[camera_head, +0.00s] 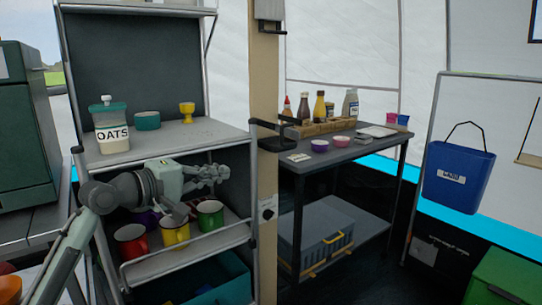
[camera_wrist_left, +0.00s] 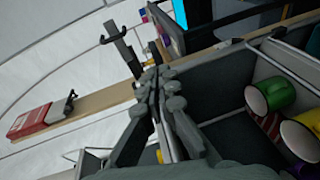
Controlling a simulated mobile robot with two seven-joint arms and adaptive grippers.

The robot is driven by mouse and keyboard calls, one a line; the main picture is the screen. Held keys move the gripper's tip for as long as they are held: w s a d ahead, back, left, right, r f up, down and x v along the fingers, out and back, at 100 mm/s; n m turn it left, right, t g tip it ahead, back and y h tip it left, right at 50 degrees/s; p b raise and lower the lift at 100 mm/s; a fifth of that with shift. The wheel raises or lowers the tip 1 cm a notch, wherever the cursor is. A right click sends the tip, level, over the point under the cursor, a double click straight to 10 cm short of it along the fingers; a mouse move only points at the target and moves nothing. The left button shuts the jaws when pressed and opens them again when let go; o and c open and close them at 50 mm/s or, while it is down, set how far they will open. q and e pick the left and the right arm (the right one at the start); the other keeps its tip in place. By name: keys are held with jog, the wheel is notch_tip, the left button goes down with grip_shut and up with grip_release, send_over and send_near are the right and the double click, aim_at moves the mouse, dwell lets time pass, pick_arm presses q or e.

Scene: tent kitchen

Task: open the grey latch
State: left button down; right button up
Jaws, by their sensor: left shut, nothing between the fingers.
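A dark grey bar-like latch (camera_head: 272,135) is fixed to the wooden post between the two shelf units; I take it for the grey latch. It also shows in the left wrist view (camera_wrist_left: 122,50), beyond the fingertips and apart from them. I cannot tell its exact position. My left gripper (camera_head: 218,174) is shut and empty, over the mugs in the left shelf unit, left of the post and lower than the latch. In the left wrist view its fingers (camera_wrist_left: 160,82) are together. My right gripper is out of view.
The wooden post (camera_head: 266,80) carries a box with a lever (camera_head: 270,12) at the top and a small knob (camera_head: 267,210) lower down. Red, yellow and green (camera_head: 210,215) mugs stand under my gripper. The upper shelf (camera_head: 170,138) is just above it. A table (camera_head: 345,152) stands right.

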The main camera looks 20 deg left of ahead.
pick_arm(q)
notch_tip(320, 180, up, 7)
jog(key=s+d+h, duration=0.2)
send_near(297, 136)
jog(key=w, duration=0.4)
jog(key=shift+w+a+f, duration=0.15)
jog(key=shift+a+f, duration=0.05)
jog(key=shift+f, duration=0.05)
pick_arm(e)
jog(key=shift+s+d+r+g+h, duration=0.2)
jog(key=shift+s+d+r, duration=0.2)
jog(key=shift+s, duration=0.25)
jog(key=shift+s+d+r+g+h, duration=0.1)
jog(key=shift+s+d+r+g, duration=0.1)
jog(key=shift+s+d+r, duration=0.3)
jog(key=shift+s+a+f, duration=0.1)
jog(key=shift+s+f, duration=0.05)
